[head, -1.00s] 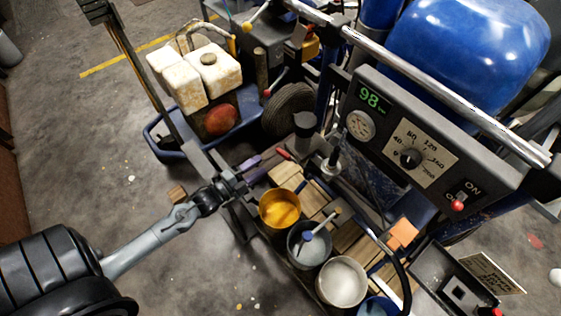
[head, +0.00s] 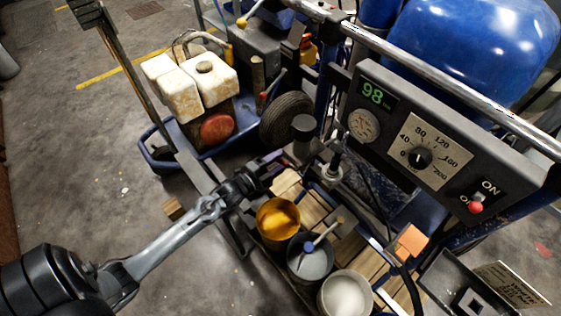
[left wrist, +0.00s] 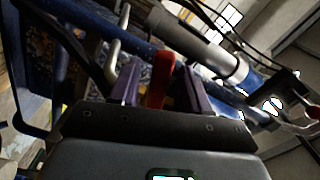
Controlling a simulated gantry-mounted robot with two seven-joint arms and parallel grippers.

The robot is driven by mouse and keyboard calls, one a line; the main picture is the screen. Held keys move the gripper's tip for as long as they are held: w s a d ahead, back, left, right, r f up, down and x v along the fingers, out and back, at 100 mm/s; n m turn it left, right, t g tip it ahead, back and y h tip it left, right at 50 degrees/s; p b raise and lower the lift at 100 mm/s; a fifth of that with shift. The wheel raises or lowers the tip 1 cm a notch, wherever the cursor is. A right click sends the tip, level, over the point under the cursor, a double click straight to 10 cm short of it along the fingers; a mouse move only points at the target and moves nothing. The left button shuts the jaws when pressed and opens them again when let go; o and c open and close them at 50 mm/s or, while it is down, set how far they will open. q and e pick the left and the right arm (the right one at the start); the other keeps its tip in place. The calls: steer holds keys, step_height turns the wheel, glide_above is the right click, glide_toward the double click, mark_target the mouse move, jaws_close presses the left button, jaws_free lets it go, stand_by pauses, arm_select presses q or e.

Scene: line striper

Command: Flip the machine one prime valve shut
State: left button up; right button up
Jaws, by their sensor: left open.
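My left gripper (head: 275,162) reaches in from the left, beside the grey post of the near machine. In the left wrist view the two purple fingers of the left gripper (left wrist: 158,86) are apart. A red valve lever (left wrist: 160,78) stands upright between them, and I cannot tell whether either finger touches it. In the head view this lever is hidden at the gripper. Another red-tipped lever (head: 270,88) stands farther back, near a black wheel. My right gripper is not in view.
A control panel (head: 440,140) with a dial and red-knobbed switch is at the right. Paint buckets, one with yellow paint (head: 278,218), stand below the gripper. White jugs (head: 205,80) sit in a blue cart behind.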

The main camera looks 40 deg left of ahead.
arm_select(q)
steer(key=shift+w, duration=0.35)
jaws_close()
